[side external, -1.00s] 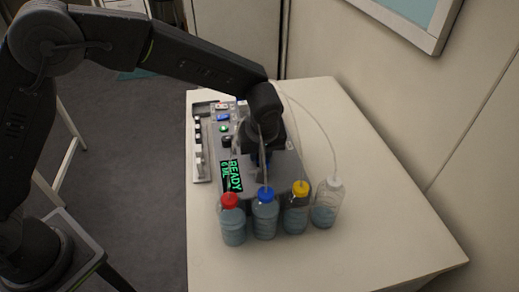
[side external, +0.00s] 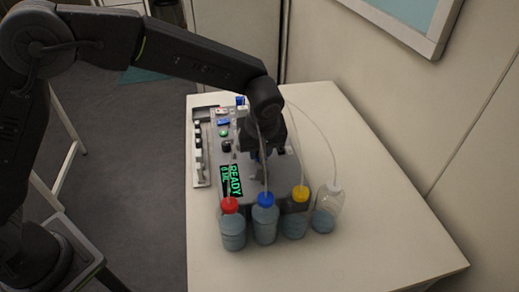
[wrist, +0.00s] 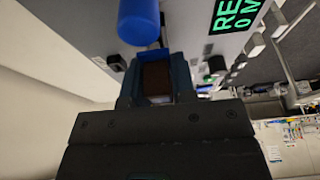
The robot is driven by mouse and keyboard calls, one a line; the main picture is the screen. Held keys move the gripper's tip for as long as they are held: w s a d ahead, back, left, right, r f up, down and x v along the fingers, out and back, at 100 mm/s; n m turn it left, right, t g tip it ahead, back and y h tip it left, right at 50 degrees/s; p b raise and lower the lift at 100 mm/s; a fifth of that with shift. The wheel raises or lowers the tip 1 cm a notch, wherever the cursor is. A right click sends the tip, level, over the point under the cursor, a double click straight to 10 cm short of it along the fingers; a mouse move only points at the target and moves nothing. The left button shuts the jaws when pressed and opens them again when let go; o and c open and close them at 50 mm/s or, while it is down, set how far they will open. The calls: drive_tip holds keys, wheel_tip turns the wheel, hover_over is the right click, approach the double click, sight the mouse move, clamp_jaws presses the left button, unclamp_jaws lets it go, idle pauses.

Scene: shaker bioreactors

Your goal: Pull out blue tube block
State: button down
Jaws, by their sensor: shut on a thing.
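The blue tube block (side external: 261,155) shows as a small blue patch between the fingers of my gripper (side external: 257,166), at the grey shaker unit (side external: 221,200). In the wrist view my gripper (wrist: 152,66) is shut on the blue tube block (wrist: 151,53), of which only a blue edge shows. A blue cylinder (wrist: 138,18) stands just beyond the fingertips. Most of the block and its seat are hidden by the gripper, so I cannot tell whether it is still seated.
Red-capped (side external: 233,235), blue-capped (side external: 265,224), yellow-capped (side external: 295,225) and white-capped (side external: 326,212) bottles stand along the unit's front. Thin tubes (side external: 318,128) arch from the caps. A green READY display (side external: 231,181) is at left. The table's right side (side external: 385,225) is clear.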

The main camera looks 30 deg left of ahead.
drive_tip(key=shift+r, duration=0.35)
drive_tip(key=shift+r, duration=1.45)
